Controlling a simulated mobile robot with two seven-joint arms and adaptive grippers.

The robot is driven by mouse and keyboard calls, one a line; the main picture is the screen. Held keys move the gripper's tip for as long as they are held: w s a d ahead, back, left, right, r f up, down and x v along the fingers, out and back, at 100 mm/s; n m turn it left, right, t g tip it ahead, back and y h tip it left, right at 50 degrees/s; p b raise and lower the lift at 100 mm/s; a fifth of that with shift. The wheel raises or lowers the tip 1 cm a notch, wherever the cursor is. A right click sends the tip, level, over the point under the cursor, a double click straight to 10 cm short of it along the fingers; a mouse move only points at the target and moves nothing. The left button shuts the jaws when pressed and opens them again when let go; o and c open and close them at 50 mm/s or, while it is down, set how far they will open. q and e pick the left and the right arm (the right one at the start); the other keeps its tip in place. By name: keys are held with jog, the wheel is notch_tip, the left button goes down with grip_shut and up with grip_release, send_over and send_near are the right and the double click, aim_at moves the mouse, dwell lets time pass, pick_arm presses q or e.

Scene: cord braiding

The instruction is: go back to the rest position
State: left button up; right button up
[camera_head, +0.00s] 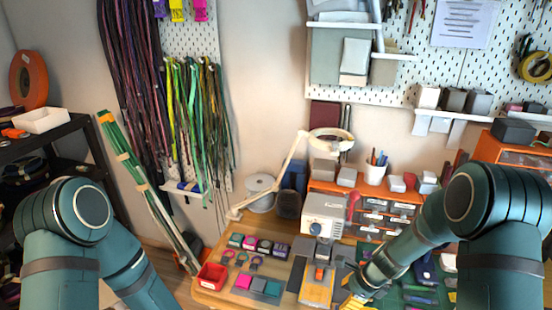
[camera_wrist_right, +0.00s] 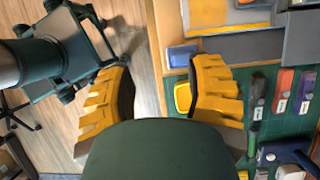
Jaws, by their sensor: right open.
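My right arm comes in from the right in the head view and reaches down to the front of the workbench (camera_head: 225,299). Its yellow-fingered gripper (camera_head: 355,301) is at the bottom edge of that view, beside the green mat (camera_head: 398,300). In the right wrist view the two yellow fingers of the right gripper (camera_wrist_right: 162,98) stand wide apart with nothing between them. They are over the bench's front edge, with wooden floor under one finger and the green mat under the other. My left arm runs down out of the head view, so its gripper is hidden.
A grey-white machine (camera_head: 323,215) stands on the bench close to the right forearm. A red bin (camera_head: 211,276), a lamp (camera_head: 290,170) and orange drawers (camera_head: 365,195) are also there. A dark shelf (camera_head: 70,130) stands left. Several hanging cords (camera_head: 145,90) cover the wall.

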pick_arm(q)
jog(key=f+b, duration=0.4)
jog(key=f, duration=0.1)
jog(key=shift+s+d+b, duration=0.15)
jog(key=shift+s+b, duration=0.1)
jog(key=shift+b, duration=0.05)
pick_arm(e)
jog(key=s+a+f+n, duration=0.4)
jog(key=s+n, duration=0.3)
jog(key=n, duration=0.2)
jog(key=s+a+f+n, duration=0.5)
jog(key=s+f+n, duration=0.2)
jog(key=n, duration=0.3)
jog(key=shift+s+t, duration=0.4)
jog(key=shift+s, duration=0.2)
